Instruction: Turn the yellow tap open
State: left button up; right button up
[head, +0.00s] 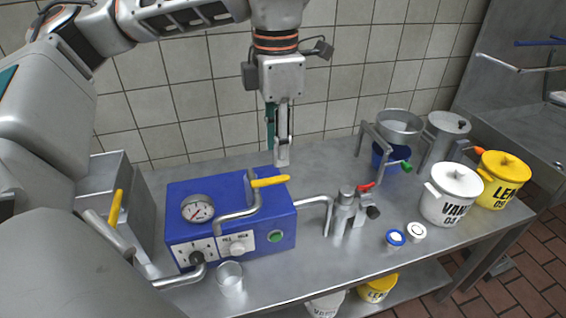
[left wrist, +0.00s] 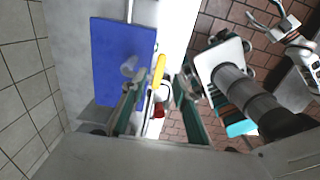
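A yellow tap handle (head: 270,181) tops a bent metal pipe at the blue box (head: 180,222). It also shows in the left wrist view (left wrist: 158,72), between and just beyond my fingertips. My left gripper (head: 282,158) points down close above the handle, seen side-on in the head view. In the left wrist view its two fingers (left wrist: 159,88) are apart with nothing clamped; whether they touch the handle is not clear. A second yellow lever (head: 115,208) sits on a pipe at far left. What seems to be my right arm's end shows small in the left wrist view.
The blue box carries a gauge (head: 198,208) and a green button (head: 275,236). A clear cup (head: 230,278) stands in front of it. To the right are a red-levered metal fitting (head: 345,210), pots and lidded white (head: 450,195) and yellow (head: 503,180) tubs. A tiled wall stands behind.

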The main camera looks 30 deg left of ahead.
aim_at(278, 178)
pick_arm(q)
jog(key=shift+f, duration=3.05)
grip_shut()
